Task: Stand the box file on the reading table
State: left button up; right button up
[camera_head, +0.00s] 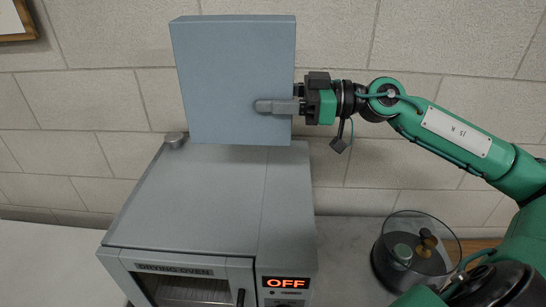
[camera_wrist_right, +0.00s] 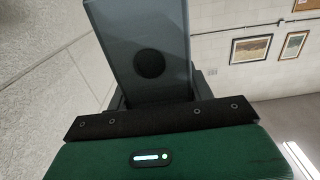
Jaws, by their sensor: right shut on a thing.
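The box file (camera_head: 228,75) is a blue-grey upright box in the head view, in front of the back wall and over the rear of the drying oven. My right gripper (camera_head: 278,106) comes in from the right and is shut on its right part, one finger lying across the near face. In the right wrist view the box file (camera_wrist_right: 147,25) rises from between the fingers, with a dark round spot on its narrow face. I cannot tell whether its bottom edge touches the oven top. My left gripper is not in view. No reading table can be made out for certain.
The drying oven (camera_head: 190,205) fills the middle, with its display reading OFF and a small metal cap at its back left. A round glass-lidded vessel (camera_head: 412,250) stands on the counter at the right. A pale bare surface (camera_head: 50,265) lies at the left.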

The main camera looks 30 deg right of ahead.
aim_at(275, 133)
notch_tip(275, 133, down, 7)
jog(key=shift+s+f+p, duration=0.1)
jog(key=shift+f+p, duration=0.1)
jog(key=shift+p, duration=0.25)
jog(key=shift+f+p, duration=0.35)
jog(key=shift+f, duration=2.3)
jog(key=o, duration=1.3)
jog(key=shift+f, duration=0.15)
jog(key=shift+o, duration=0.2)
jog(key=shift+d, duration=0.1)
jog(key=shift+s+d+b, duration=0.2)
jog(key=shift+d+b, duration=0.05)
jog(key=shift+b, duration=0.05)
jog(key=b+v, duration=0.4)
jog(key=v, duration=0.6)
jog(key=shift+o, duration=0.5)
jog(key=shift+s+d+b, duration=0.35)
jog(key=shift+s+d, duration=0.1)
jog(key=shift+d, duration=0.05)
